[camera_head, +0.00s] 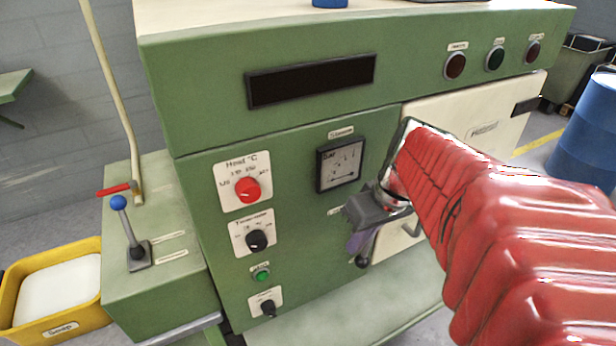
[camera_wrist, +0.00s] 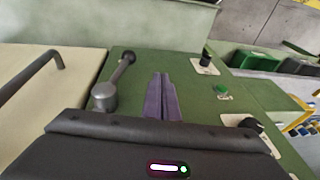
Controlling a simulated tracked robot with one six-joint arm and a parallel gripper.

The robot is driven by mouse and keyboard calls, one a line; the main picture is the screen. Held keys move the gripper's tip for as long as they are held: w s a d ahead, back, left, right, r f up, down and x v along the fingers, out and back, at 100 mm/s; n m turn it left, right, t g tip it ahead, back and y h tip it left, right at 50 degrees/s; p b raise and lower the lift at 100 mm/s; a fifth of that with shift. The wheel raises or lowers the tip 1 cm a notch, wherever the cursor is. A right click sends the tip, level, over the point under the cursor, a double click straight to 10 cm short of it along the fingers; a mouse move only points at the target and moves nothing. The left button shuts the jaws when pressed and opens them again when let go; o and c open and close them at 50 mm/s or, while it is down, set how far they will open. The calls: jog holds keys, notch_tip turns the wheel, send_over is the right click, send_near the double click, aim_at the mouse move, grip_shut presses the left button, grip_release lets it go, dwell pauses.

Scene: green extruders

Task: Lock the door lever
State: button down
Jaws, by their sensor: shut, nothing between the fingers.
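The door lever (camera_wrist: 104,96) shows in the wrist view as a grey hub with a short arm ending in a black ball knob (camera_wrist: 128,58). It sits on the green panel beside the cream door (camera_wrist: 35,75). In the head view its black knob (camera_head: 362,262) shows low below my gripper, so the lever hangs roughly downward; its hub is hidden there. The cream door (camera_head: 490,115) looks closed. My gripper (camera_head: 354,244) has purple fingers, shut and empty. In the wrist view the fingertips (camera_wrist: 161,76) are just right of the lever, apparently apart from it.
The control panel has a red knob (camera_head: 247,190), a black knob (camera_head: 257,240), a green button (camera_head: 261,274) and a gauge (camera_head: 341,163). A ledge (camera_head: 345,315) juts out below. A blue-topped lever (camera_head: 119,203), yellow bin (camera_head: 60,300) and blue barrel (camera_head: 590,135) stand farther off.

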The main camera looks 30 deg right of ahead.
jog(key=s+d+f+m+t+y, duration=0.2)
jog(key=s+d+t, duration=0.1)
jog(key=d, duration=1.3)
jog(key=shift+s+d, duration=0.15)
jog(key=shift+s, duration=0.55)
jog(key=shift+f, duration=0.15)
jog(key=w+a+f, duration=0.6)
jog(key=f, duration=0.3)
jog(key=shift+a, duration=0.4)
jog(key=shift+d, duration=0.1)
